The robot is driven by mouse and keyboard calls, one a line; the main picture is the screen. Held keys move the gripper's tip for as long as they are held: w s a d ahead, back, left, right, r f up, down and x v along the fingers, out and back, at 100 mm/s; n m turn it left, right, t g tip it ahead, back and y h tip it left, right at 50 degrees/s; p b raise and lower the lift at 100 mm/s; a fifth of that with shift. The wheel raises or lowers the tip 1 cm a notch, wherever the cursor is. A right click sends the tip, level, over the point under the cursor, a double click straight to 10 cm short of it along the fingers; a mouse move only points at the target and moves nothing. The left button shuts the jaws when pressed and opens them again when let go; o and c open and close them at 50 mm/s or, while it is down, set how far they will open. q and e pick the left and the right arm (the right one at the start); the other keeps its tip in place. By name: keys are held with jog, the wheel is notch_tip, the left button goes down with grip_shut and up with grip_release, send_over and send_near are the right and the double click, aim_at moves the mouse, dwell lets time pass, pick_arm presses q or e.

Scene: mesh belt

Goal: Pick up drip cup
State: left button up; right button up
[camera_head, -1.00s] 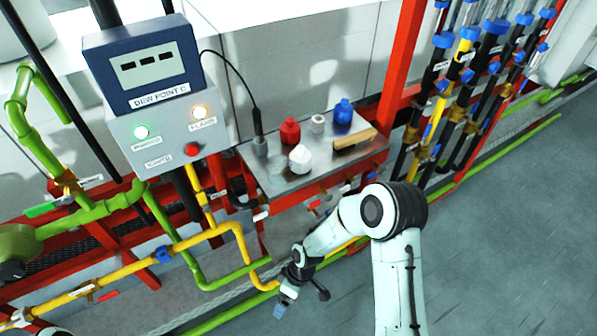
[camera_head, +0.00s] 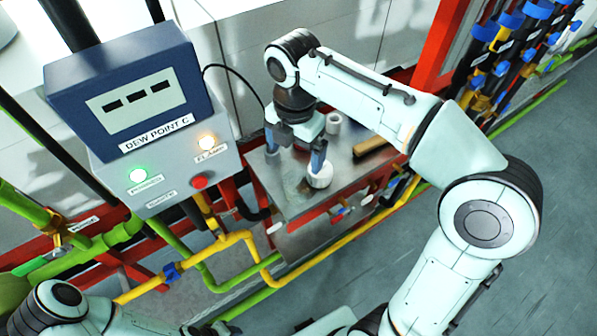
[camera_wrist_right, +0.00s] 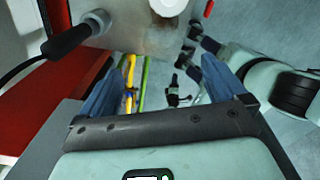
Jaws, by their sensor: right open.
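A small white open-topped cup (camera_head: 333,122), which looks like the drip cup, stands on the metal shelf (camera_head: 292,205) beyond my right gripper. A rounder white container (camera_head: 320,178) stands nearer the front, partly behind one finger. A round white top, likely this container's, shows at the upper edge of the right wrist view (camera_wrist_right: 168,6). My right gripper (camera_head: 295,148) is open and empty, pointing down over the shelf's left part. Its fingers (camera_wrist_right: 165,88) are wide apart with nothing between them. My left gripper is out of view; only part of that arm shows at lower left.
A wooden-handled brush (camera_head: 372,146) lies at the shelf's right. A dark cabled probe (camera_wrist_right: 75,38) is close to one finger. The dew point display box (camera_head: 130,95) stands left of the shelf. Yellow pipes (camera_head: 235,240) and green pipes run below. My right forearm hides the back of the shelf.

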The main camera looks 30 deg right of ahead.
jog(key=b, duration=0.1)
send_near(297, 186)
jog(key=shift+s+a+f, duration=0.2)
jog(key=shift+s+a, duration=0.45)
jog(key=shift+s, duration=0.35)
jog(key=shift+w+d+f+b, duration=0.15)
jog(key=shift+f+b, duration=0.15)
jog(key=shift+f, duration=0.6)
notch_tip(297, 186, down, 4)
jog(key=shift+f, duration=0.2)
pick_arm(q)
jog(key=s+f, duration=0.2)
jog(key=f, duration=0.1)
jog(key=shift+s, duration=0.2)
pick_arm(e)
jog(key=c, duration=1)
jog(key=shift+c, duration=0.2)
jog(key=shift+r, duration=0.1)
